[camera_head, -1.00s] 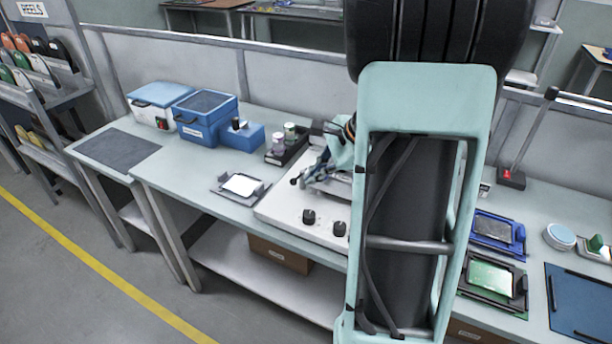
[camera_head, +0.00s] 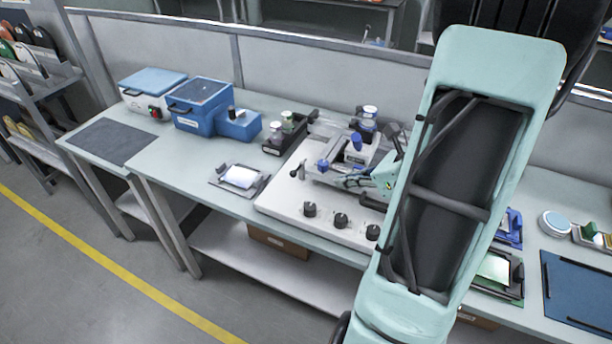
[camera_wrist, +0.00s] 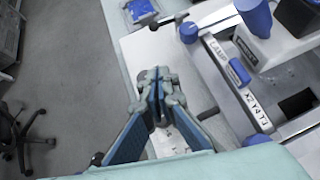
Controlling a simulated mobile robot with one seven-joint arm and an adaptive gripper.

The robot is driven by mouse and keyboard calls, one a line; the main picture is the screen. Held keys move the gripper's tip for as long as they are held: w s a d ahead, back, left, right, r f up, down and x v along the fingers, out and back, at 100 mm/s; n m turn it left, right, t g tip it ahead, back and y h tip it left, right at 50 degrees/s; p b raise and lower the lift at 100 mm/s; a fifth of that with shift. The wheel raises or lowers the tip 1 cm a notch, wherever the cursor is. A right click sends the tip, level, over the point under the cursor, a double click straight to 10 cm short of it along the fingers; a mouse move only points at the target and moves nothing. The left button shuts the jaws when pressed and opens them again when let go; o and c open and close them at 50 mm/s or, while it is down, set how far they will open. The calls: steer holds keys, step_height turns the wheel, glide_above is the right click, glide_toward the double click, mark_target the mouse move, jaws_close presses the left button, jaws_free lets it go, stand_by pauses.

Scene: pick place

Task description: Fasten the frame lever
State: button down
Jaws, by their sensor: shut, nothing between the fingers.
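The white machine (camera_head: 285,200) stands on the bench and carries a metal frame (camera_head: 330,172) with blue fittings. In the wrist view the light frame bar (camera_wrist: 222,70) has printed labels and a blue handle-like piece (camera_wrist: 239,72), which may be the frame lever. Its latch state cannot be told. My gripper (camera_head: 345,182) is at the frame's front edge in the head view. In the wrist view my gripper (camera_wrist: 155,76) is shut and empty, its fingertips over the pale machine top, left of the bar and apart from the blue piece. My arm hides the machine's right side.
Black knobs (camera_head: 341,220) line the machine's front. A black lever (camera_head: 298,168) stands at its left. A small tray with a white pad (camera_head: 240,177), a blue box (camera_head: 200,100) and a black holder with jars (camera_head: 285,135) lie left. A blue mat (camera_head: 580,290) lies right.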

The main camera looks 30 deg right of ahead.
steer(key=shift+f, duration=0.1)
steer(key=x, duration=0.9)
steer(key=shift+b, duration=0.35)
steer(key=w, duration=0.1)
steer(key=w+a, duration=0.1)
steer(key=w, duration=0.1)
steer(key=shift+w+a+p, duration=0.1)
steer(key=shift+a+p, duration=0.2)
steer(key=shift+p, duration=0.1)
steer(key=shift+w+a, duration=0.2)
steer(key=shift+w, duration=0.3)
steer(key=shift+a+m+b, duration=0.2)
steer(key=shift+m+b, duration=0.1)
